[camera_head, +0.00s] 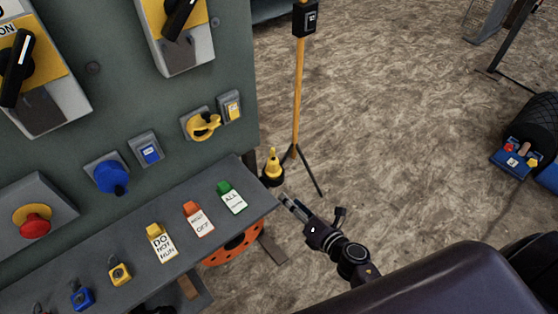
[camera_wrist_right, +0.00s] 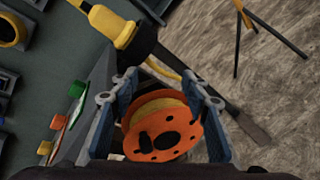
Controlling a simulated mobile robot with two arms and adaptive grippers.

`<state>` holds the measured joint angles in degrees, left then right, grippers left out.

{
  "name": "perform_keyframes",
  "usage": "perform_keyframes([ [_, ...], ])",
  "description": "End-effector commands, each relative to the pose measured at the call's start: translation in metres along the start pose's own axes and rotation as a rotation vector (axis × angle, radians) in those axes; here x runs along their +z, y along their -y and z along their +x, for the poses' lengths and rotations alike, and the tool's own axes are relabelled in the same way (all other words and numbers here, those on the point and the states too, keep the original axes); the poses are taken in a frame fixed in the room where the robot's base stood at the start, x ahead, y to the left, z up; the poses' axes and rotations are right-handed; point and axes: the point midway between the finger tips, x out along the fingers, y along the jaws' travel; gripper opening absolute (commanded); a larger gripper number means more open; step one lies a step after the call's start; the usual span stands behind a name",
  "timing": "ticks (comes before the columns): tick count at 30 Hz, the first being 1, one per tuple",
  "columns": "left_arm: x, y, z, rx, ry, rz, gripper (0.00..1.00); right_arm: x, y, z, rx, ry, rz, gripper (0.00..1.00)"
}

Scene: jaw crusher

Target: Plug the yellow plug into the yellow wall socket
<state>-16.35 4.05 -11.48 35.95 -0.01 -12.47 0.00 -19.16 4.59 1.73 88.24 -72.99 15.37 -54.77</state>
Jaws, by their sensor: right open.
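The yellow plug (camera_head: 272,167) stands upright in a black holder just beyond the corner of the grey shelf. It also shows at the top of the right wrist view (camera_wrist_right: 115,24), tilted in that picture. The yellow wall socket (camera_head: 203,126) is on the green-grey panel, above the shelf. My right gripper (camera_head: 288,201) is open and empty, beside the shelf corner and a little nearer than the plug, not touching it. In the right wrist view its two fingers (camera_wrist_right: 158,84) are spread, with the plug beyond them. My left gripper is not in view.
The shelf (camera_head: 200,180) carries labelled tags and padlocks. An orange reel (camera_head: 233,246) is below it and shows between my fingers in the right wrist view (camera_wrist_right: 190,138). A yellow post (camera_head: 297,90) on a tripod stands behind the plug. A blue socket (camera_head: 111,176) is further left.

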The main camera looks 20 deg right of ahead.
Motion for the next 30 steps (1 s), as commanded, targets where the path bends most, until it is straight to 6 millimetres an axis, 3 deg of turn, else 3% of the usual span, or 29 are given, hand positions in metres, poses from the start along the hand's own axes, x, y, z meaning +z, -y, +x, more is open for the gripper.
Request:
perform_keyframes([
  [3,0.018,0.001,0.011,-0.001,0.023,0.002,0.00,0.019,-0.027,0.002,0.069,0.021,-0.247,0.43],
  [7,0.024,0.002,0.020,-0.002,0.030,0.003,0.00,0.038,-0.055,0.000,0.123,0.046,-0.511,0.43],
  [15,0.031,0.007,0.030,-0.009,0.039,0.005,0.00,0.062,-0.087,-0.008,0.164,0.086,-0.907,0.43],
  [20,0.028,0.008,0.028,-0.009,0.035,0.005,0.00,0.065,-0.092,0.003,0.165,0.089,-0.937,0.43],
  [30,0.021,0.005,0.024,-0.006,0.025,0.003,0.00,0.065,-0.097,0.042,0.165,0.090,-0.930,0.43],
])
